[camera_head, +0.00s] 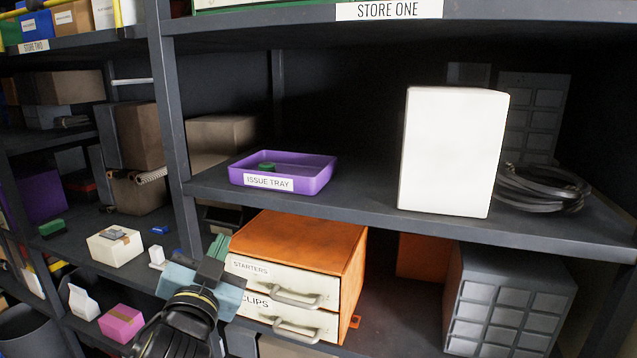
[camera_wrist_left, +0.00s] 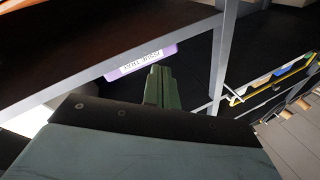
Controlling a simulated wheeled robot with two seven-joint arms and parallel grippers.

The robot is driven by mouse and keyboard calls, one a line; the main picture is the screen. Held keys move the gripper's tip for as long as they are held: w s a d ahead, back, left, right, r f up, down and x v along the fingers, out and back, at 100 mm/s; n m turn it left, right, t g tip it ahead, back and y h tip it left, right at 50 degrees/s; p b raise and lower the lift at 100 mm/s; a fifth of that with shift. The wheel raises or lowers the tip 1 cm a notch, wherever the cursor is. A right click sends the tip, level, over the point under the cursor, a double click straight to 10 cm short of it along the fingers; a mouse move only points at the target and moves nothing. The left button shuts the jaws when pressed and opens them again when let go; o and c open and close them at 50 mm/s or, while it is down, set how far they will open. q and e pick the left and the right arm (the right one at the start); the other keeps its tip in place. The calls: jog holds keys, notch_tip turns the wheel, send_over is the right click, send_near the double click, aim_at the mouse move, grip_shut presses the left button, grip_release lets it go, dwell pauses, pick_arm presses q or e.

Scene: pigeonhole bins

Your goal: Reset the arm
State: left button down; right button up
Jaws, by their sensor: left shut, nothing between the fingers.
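My left gripper (camera_head: 218,246) is in front of the shelf upright, just left of the orange drawer box (camera_head: 300,238). Its green fingers are closed together and hold nothing. They also show in the left wrist view (camera_wrist_left: 160,88), below the issue tray (camera_wrist_left: 140,62) as pictured. In the head view the purple issue tray (camera_head: 318,181) sits on the middle shelf with a small green item (camera_head: 267,167) in it. The gripper is below and in front of that shelf, apart from the tray. My right gripper is not in view.
Both drawers, starters (camera_head: 262,271) and clips (camera_head: 300,327), look shut. A white box (camera_head: 453,152) and a cable coil (camera_head: 543,188) stand on the middle shelf (camera_head: 360,215). A grey drawer unit (camera_head: 508,300) is below. Left shelves hold a pink box (camera_head: 121,323) and cartons.

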pick_arm(q)
jog(key=s+a+f+n+g+y, duration=0.1)
jog(key=s+a+f+n+g, duration=0.15)
jog(key=s+f+g, duration=0.6)
jog(key=s+a+f+n+g, duration=0.1)
jog(key=s+a+f+g, duration=0.2)
jog(key=s+f, duration=0.95)
jog(key=s+f+g, duration=0.5)
jog(key=s+f, duration=0.5)
jog(key=s, duration=0.1)
notch_tip(320, 180, down, 24)
jog(key=g, duration=0.1)
jog(key=s+a+f+g+b, duration=0.1)
jog(key=s+a+f, duration=0.2)
jog(key=s+f, duration=1.3)
jog(key=shift+s+a+f, duration=0.15)
jog(key=shift+s, duration=0.65)
jog(key=shift+g, duration=0.25)
